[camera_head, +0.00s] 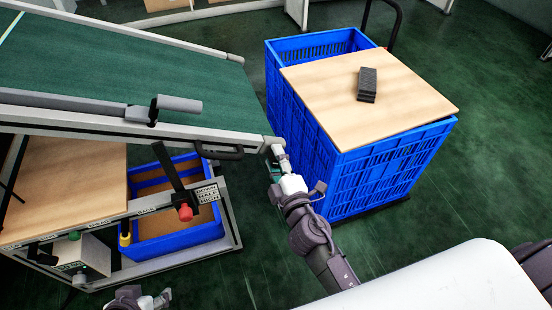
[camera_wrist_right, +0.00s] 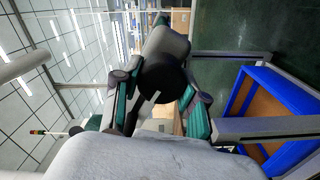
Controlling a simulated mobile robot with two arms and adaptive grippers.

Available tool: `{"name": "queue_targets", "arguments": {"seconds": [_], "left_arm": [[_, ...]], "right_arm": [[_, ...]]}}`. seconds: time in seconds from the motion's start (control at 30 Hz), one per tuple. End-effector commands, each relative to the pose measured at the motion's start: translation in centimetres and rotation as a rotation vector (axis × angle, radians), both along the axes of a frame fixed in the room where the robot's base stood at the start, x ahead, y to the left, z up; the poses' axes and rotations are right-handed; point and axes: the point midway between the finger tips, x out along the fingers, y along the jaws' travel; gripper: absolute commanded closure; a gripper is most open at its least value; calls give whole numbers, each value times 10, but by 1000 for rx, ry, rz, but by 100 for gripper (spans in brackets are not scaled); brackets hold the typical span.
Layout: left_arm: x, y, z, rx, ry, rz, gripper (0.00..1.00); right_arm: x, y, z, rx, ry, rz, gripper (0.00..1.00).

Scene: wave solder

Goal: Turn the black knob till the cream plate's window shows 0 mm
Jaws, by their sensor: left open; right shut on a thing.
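The black knob (camera_wrist_right: 160,80) shows in the right wrist view as a dark round end with a pale mark, in front of a grey cylindrical body (camera_wrist_right: 166,42). My right gripper (camera_wrist_right: 158,92) has its teal-padded fingers on either side of the knob and is shut on it. In the head view my right gripper (camera_head: 276,166) is at the conveyor's near right corner and hides the knob. I cannot make out the cream plate's window or its reading in either view. My left gripper (camera_head: 152,300) is open at the bottom edge, partly cut off and away from the knob.
The green conveyor (camera_head: 130,75) with its metal rail lies left of my right gripper.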

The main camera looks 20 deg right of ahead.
Motion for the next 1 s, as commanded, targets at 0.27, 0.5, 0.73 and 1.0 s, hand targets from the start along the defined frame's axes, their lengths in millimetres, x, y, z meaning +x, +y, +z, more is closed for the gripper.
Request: {"name": "queue_targets", "arguments": {"seconds": [0.27,0.5,0.73,1.0], "left_arm": [[0,0,0,0,1,1,46],[2,0,1,1,-3,2,46],[5,1,3,1,-11,1,46],[3,0,2,1,-6,0,46]], "right_arm": [[0,1,-1,-1,2,2,93],[0,0,-1,0,1,1,32],[0,0,0,0,1,1,32],[1,0,22,-3,-8,3,32]]}}
